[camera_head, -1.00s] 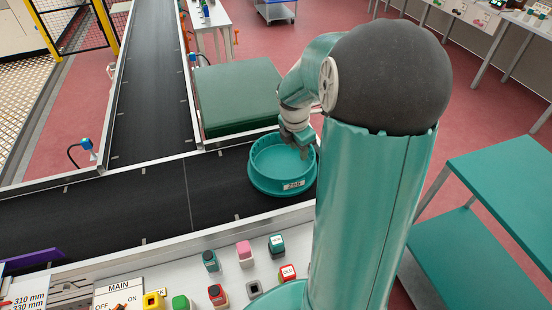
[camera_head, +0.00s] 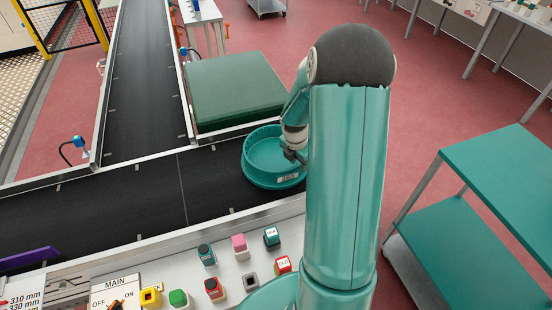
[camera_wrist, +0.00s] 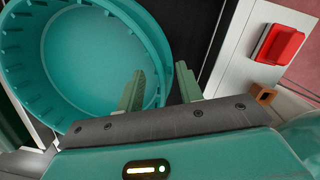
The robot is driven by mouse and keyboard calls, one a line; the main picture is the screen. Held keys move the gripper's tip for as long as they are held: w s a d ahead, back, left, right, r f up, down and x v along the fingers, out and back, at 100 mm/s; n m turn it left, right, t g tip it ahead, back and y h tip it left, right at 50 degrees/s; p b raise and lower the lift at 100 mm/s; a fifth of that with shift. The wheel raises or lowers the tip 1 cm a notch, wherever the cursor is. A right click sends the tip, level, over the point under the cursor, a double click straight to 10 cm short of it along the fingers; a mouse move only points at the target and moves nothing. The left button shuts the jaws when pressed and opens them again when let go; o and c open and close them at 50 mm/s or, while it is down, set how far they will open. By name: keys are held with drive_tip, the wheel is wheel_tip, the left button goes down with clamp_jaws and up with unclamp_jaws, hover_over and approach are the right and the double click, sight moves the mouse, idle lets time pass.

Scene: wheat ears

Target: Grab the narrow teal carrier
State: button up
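The teal carrier (camera_head: 258,172) is a round, open, shallow tub with a small label on its front, standing on the black conveyor belt. It fills the upper left of the wrist view (camera_wrist: 85,55), and its inside looks empty. My gripper (camera_head: 292,156) is at the carrier's right side, partly hidden by my own arm in the head view. In the wrist view my gripper (camera_wrist: 160,86) has its two green fingers apart, one over the carrier's inside and one beyond its rim. The rim passes between them; I see no finger closed on it.
A control panel with several coloured buttons (camera_head: 240,246) lies in front of the belt (camera_head: 120,207). A red button (camera_wrist: 279,44) shows right in the wrist view. A green-topped block (camera_head: 235,88) stands behind the carrier. A teal shelf table (camera_head: 505,165) is at right.

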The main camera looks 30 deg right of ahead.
drive_tip(key=f, duration=0.3)
drive_tip(key=shift+d+f, duration=0.3)
drive_tip(key=shift+f, duration=0.05)
drive_tip(key=shift+c, duration=0.3)
clamp_jaws()
drive_tip(key=shift+w+r, duration=0.1)
